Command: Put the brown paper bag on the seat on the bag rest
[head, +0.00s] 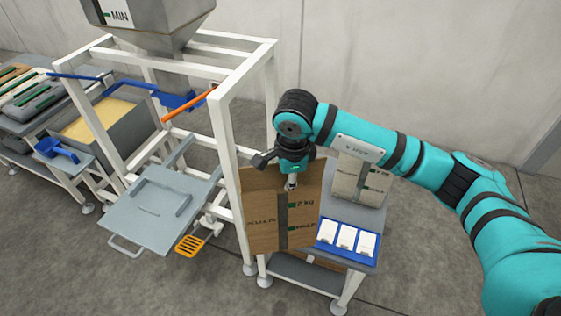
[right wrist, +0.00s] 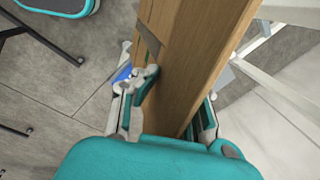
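A brown paper bag (head: 264,213) with a dark green stripe and "2 kg" print hangs upright from my right gripper (head: 291,181). It is in front of the side table's left part; whether its bottom touches anything is hidden. In the right wrist view the bag (right wrist: 178,65) stands between the two fingers of my right gripper (right wrist: 168,112), which are shut on its top edge. A grey plate (head: 130,211) with raised bars and a front handle juts from the white frame, left of the bag. I cannot tell which part is the seat or bag rest. My left gripper is out of view.
The side table (head: 356,262) carries a paler bag (head: 361,180) and a blue tray (head: 322,243) with white packets. A white frame (head: 227,150) under a grey hopper (head: 150,22) stands close left of the held bag. An orange slotted piece (head: 190,245) sits low beside the plate.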

